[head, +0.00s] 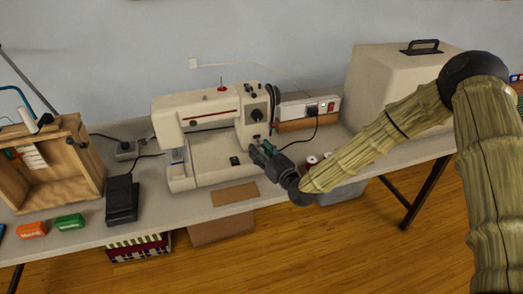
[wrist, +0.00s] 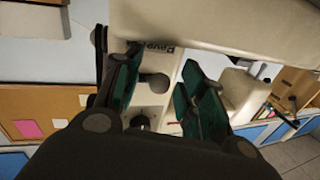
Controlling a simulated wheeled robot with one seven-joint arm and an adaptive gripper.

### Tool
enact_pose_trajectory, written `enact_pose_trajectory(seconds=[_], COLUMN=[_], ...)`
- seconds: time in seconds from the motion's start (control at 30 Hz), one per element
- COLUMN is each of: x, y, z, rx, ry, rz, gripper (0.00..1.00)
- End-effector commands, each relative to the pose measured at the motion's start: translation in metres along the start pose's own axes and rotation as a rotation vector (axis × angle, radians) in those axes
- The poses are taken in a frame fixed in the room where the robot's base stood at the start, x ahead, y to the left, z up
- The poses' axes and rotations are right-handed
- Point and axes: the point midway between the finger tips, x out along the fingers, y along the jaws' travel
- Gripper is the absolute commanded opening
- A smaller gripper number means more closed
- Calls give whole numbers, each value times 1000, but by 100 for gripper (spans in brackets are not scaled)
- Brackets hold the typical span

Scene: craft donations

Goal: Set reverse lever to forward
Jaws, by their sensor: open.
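A cream sewing machine (head: 215,130) stands on the table in the head view. My gripper (head: 259,150) is at the right end of the machine, in front of its upright pillar. In the wrist view, my gripper (wrist: 161,60) is open, with its dark green-padded fingers apart. A dark rounded knob (wrist: 155,83) on the machine's cream face lies between the fingers, with clear space on both sides. It looks like the reverse lever, near a partly hidden label that begins "Reve". Whether a finger touches the knob, and how the lever is set, I cannot tell.
A black pedal (head: 122,199) and a wooden box (head: 50,165) are on the left. The table front is partly clear.

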Motion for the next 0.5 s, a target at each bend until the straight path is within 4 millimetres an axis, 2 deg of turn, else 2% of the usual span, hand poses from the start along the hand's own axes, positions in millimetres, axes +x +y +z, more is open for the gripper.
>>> enact_pose_trajectory(seconds=[0.3, 0.5], x=[2, 2], y=[1, 1], z=[0, 0], rx=[0, 0], ry=[0, 0], rz=[1, 1], gripper=[40, 4])
